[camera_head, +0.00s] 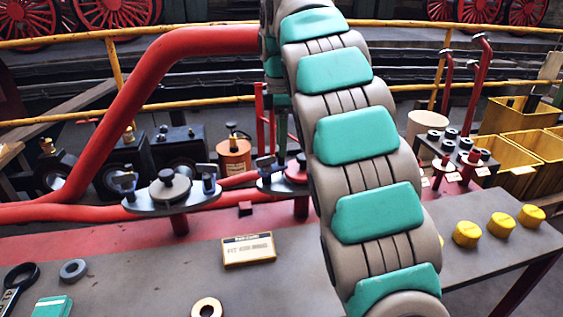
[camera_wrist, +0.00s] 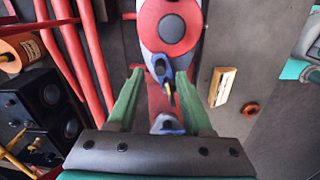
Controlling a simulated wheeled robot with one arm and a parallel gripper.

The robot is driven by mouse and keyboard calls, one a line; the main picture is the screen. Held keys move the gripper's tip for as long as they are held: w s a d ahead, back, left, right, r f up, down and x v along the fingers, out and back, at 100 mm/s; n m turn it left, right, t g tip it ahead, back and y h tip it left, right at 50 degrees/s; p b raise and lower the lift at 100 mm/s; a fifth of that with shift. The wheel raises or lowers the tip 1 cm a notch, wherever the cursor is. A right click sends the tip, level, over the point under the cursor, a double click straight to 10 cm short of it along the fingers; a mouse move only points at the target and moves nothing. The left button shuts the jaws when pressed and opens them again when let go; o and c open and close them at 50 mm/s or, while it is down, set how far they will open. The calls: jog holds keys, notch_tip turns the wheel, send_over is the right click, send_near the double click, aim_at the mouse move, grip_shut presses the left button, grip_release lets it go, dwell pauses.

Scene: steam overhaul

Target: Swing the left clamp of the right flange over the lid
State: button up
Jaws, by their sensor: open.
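The right flange shows in the head view with its red lid (camera_head: 297,170), partly hidden by my arm. Its left clamp (camera_head: 265,168), blue and dark, stands at the plate's left end. In the wrist view the round red lid (camera_wrist: 172,32) is at the top, and the left clamp (camera_wrist: 159,67) is just below its edge. A dark and yellow piece of it points downward, away from the lid. My gripper (camera_wrist: 160,73) is open, its green fingers on either side of the clamp. I cannot tell whether they touch it.
The left flange (camera_head: 148,201) with a grey lid stands beside it, with clamps at both ends. Another blue clamp (camera_wrist: 166,123) shows between my fingers, lower down. Red pipes (camera_head: 120,120) run behind. A card box (camera_head: 248,250) and a ring (camera_head: 207,307) lie on the bench.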

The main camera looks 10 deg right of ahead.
notch_tip(320, 180, down, 2)
jog(key=shift+s+f, duration=0.1)
jog(key=shift+f, duration=0.55)
grip_shut()
